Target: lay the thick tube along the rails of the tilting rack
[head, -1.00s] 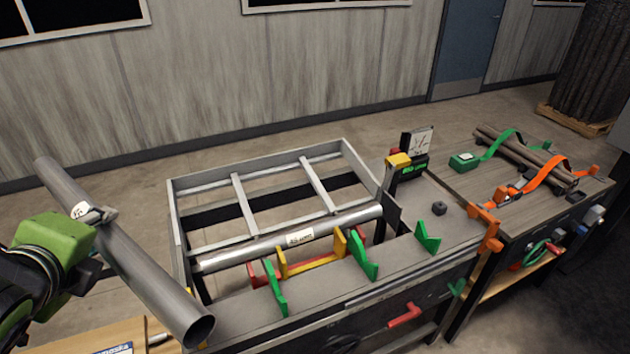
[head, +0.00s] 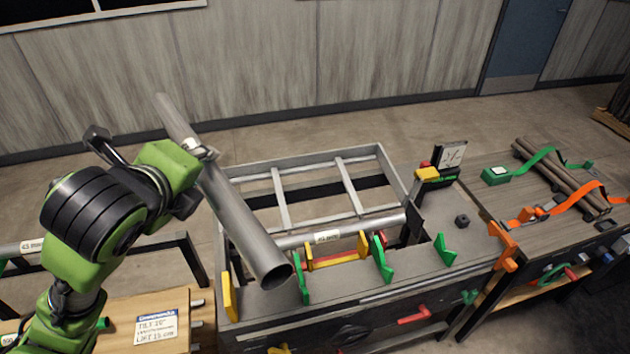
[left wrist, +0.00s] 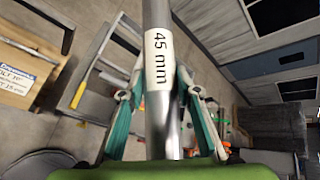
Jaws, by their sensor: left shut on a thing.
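The thick tube (head: 238,222) is grey metal, and its label reads 45 mm in the left wrist view (left wrist: 158,52). My left gripper (head: 203,152) is shut around it near the label and holds it in the air. The tube slants, its open near end in front of the rack's left part. The tilting rack (head: 312,158) is a grey frame with cross rails. Another tube (head: 350,232) with a white label lies along its front side, by the green and yellow brackets. My right gripper is not in view.
Green upright brackets (head: 382,262) and a yellow post (head: 229,297) stand along the bench front. A yellow-topped post and gauge (head: 449,156) stand at the rack's right end. A side table (head: 545,215) holds strapped tubes. A wooden box with a sign (head: 160,327) is at lower left.

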